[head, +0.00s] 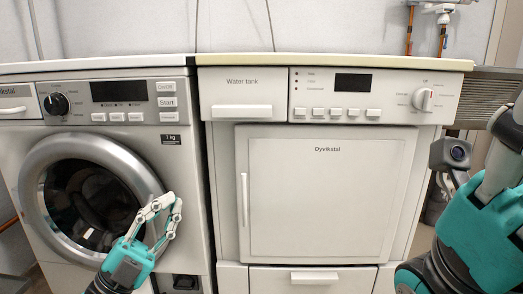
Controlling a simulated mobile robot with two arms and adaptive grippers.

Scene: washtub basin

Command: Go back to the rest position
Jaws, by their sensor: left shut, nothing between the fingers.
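My left gripper (176,207) is in front of the washing machine (188,235) on the left, near the right edge of its round door (50,172). Its fingers are shut with nothing between them. I cannot tell whether the fingertips touch the door's rim. The door looks closed, and its glass is dark. My right arm (480,235) comes in at the right edge of the head view, in front of the right side of the dryer (225,180). The right gripper itself does not show.
The dryer has a closed square door (330,200), a water tank drawer (242,92) and a round dial (423,99). Pipes with a tap (440,10) run down the wall at the upper right. The tops of both machines are clear. A ribbed grey object (485,85) stands right of the dryer.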

